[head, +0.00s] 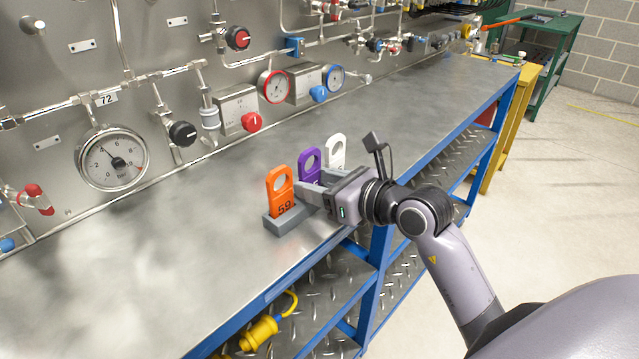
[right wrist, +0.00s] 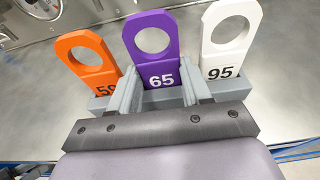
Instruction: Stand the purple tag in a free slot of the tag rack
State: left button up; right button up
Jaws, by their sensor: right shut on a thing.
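The purple tag (head: 309,160) is upright and numbered 65 in the right wrist view (right wrist: 152,38). It is in line with the middle of the grey tag rack (head: 287,226), between an orange tag (head: 279,188) and a white tag (head: 336,150). Its lower end meets the rack (right wrist: 160,100) in the right wrist view; how deep it sits in a slot I cannot tell. My right gripper (head: 310,186) is shut on the purple tag, one finger on each side of its lower part. The fingers partly hide the rack. My left gripper is not in view.
The rack stands near the front edge of the steel bench (head: 190,240). The gauge panel (head: 60,90), with pipes, knobs and dials, rises behind it. The bench to the left of the rack is clear. A yellow object (head: 258,333) lies on the lower shelf.

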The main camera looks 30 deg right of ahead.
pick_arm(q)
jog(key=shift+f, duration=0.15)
pick_arm(e)
jog(key=shift+f, duration=0.15)
jog(key=o, duration=0.5)
